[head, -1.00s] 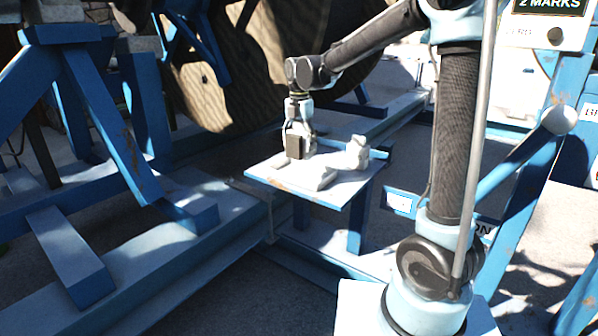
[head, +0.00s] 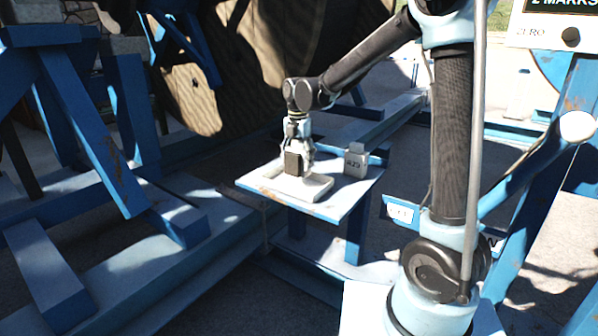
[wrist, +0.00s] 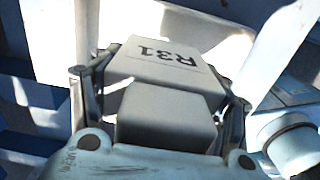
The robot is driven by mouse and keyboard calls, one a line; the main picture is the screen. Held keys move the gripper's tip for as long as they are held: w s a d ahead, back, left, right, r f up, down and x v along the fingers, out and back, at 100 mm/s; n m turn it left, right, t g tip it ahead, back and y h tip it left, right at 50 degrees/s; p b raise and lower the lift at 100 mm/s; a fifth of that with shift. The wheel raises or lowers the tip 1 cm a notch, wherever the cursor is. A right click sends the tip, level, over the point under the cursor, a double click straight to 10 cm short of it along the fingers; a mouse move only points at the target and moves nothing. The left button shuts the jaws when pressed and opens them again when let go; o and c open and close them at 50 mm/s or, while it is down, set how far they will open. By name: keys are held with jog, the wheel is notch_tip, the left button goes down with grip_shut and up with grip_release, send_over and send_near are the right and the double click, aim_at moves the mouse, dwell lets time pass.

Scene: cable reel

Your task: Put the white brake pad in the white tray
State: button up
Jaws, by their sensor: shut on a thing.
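My gripper (wrist: 163,100) is shut on a pale grey-white block, marked R31 (wrist: 172,53), which I take to be the white brake pad. Its fingers stand on both sides of the block in the wrist view. In the head view my gripper (head: 297,168) points down over the pale, low rectangular tray (head: 308,190). I cannot tell whether the pad touches the tray.
The tray lies on a small blue-edged table (head: 345,204). A grey block with dark lettering (head: 355,161) stands on it, right of the tray. Blue frame beams (head: 107,155) rise at left, and a large reel (head: 225,70) stands behind.

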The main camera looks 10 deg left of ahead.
jog(key=shift+f, duration=2)
jog(key=shift+f, duration=0.1)
jog(key=o, duration=1.8)
jog(key=shift+c, duration=0.2)
notch_tip(320, 180, up, 12)
jog(key=shift+r, duration=0.1)
